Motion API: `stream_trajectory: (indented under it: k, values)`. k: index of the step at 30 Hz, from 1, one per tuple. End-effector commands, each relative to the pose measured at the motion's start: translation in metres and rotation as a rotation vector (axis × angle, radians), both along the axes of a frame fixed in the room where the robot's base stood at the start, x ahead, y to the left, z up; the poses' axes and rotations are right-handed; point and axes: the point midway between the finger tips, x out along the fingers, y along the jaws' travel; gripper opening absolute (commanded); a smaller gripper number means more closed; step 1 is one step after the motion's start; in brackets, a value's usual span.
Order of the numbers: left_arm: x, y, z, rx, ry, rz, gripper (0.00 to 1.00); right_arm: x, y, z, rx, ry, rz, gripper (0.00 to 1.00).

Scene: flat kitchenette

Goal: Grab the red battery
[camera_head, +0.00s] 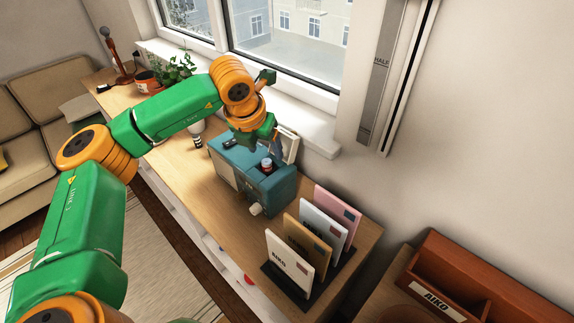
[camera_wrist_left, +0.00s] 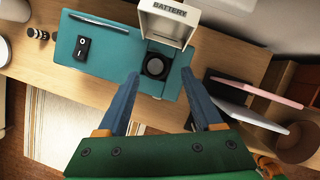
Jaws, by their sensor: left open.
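A teal box-shaped device (camera_head: 236,162) stands on the wooden counter; it also shows in the left wrist view (camera_wrist_left: 90,65). Its white lid marked BATTERY (camera_wrist_left: 168,22) stands open. A small round piece with some red on its side (camera_head: 267,164), likely the red battery, shows at the device's top. In the left wrist view a dark round top (camera_wrist_left: 155,67) sits in the recess below the lid; no red shows there. My left gripper (camera_wrist_left: 160,74) is open, its blue fingers on either side of this recess, with nothing held. My right gripper is not in view.
A rack of envelopes (camera_head: 310,240) stands on the counter's near end. A black switch (camera_wrist_left: 83,48) is on the device. A potted plant (camera_head: 173,68) stands farther back. The window wall borders the counter. A red-brown letter box (camera_head: 470,270) is at lower right.

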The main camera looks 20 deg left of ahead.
Motion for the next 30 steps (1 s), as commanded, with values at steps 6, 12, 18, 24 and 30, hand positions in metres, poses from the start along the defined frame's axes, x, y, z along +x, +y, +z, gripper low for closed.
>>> stream_trajectory:
  k: [6, 12, 18, 24, 30]
  values:
    - [0.014, -0.006, -0.034, -0.001, 0.005, 0.000, 0.67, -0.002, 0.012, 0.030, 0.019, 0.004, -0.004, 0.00]
    - [0.019, -0.005, -0.048, -0.001, -0.001, -0.002, 0.67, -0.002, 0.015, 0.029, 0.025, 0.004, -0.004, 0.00]
    - [0.019, -0.005, -0.048, -0.002, -0.001, -0.002, 0.40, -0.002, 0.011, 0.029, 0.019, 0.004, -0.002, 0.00]
    - [0.019, -0.005, -0.048, -0.002, 0.000, -0.002, 0.00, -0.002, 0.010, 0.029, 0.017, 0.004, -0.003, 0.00]
    - [0.019, -0.005, -0.048, -0.002, -0.001, -0.002, 0.00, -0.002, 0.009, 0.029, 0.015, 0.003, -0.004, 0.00]
